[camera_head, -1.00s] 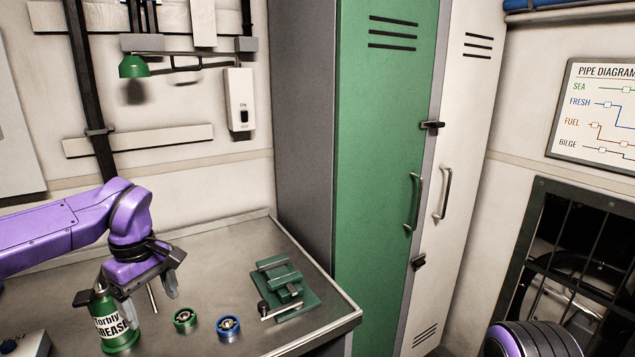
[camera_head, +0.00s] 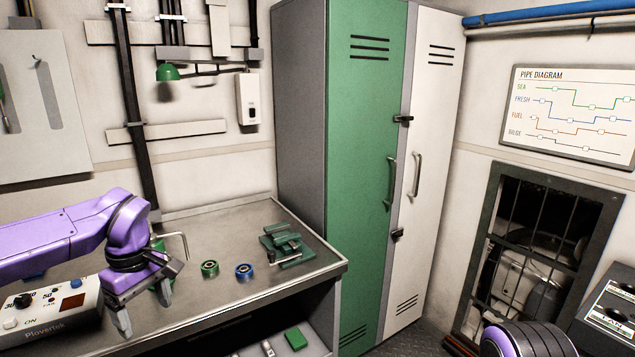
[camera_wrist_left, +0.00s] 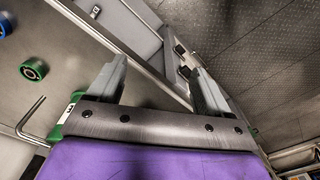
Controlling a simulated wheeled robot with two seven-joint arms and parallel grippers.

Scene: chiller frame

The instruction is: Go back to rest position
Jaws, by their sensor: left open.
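My left gripper (camera_head: 143,309) is open and empty at the front edge of the metal workbench, with its fingers pointing down. In the left wrist view its two fingers (camera_wrist_left: 158,88) stand apart with the bench edge and floor beyond them. The green grease can (camera_head: 158,246) stands behind the gripper, mostly hidden by it. My right arm shows only as a purple rounded part (camera_head: 530,340) at the lower right; its gripper is out of the picture.
On the workbench (camera_head: 215,222) lie a green-ringed bearing (camera_head: 209,269), a blue-ringed bearing (camera_head: 244,271) and a green vise (camera_head: 286,246). A control box (camera_head: 48,312) sits at left. Lockers (camera_head: 365,150) stand behind the bench's right end. Floor is visible right of it.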

